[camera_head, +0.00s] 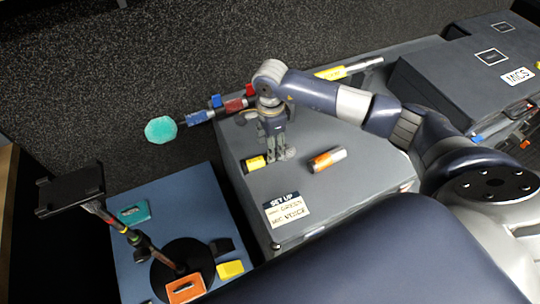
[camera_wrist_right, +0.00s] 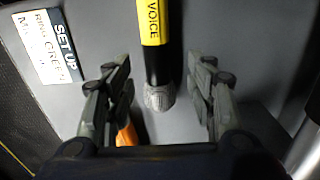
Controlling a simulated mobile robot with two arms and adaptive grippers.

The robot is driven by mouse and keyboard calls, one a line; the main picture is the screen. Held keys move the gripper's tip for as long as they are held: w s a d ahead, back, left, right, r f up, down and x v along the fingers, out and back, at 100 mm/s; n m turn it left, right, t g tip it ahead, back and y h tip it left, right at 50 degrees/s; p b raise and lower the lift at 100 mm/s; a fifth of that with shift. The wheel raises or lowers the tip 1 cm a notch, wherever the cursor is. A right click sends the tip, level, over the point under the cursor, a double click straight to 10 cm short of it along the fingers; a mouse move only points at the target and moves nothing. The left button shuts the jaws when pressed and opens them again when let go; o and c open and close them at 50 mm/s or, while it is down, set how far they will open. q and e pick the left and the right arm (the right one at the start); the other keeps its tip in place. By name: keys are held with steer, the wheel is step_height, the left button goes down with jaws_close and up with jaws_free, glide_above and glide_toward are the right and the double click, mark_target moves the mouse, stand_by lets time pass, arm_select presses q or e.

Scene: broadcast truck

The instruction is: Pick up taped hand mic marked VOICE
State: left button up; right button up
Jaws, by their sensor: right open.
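The hand mic marked VOICE (camera_wrist_right: 152,45) is black with a yellow label and a grey mesh head. In the right wrist view it lies between my right gripper's fingers (camera_wrist_right: 160,88), with a gap on each side. In the head view its yellow label (camera_head: 256,163) shows at the left of my right gripper (camera_head: 276,155), which points down over the mic's head end. My right gripper is open and holds nothing. The gripper partly hides the mic in the head view. My left gripper is not in view.
A SET UP card (camera_head: 287,209) lies at the front. A black stand (camera_head: 180,268) and coloured blocks occupy the blue table (camera_head: 130,262).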

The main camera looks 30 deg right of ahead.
steer(key=f, duration=0.2)
steer(key=f+p, duration=0.1)
steer(key=shift+s+a+f, duration=0.15)
steer(key=shift+s+f, duration=0.1)
steer(key=shift+f, duration=0.1)
steer(key=shift+w+f, duration=0.1)
steer(key=shift+f, duration=0.25)
steer(key=shift+c, duration=0.6)
jaws_close()
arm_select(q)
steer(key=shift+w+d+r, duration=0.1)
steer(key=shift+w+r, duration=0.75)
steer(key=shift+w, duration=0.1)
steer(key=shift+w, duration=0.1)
arm_select(e)
steer(key=shift+r, duration=0.15)
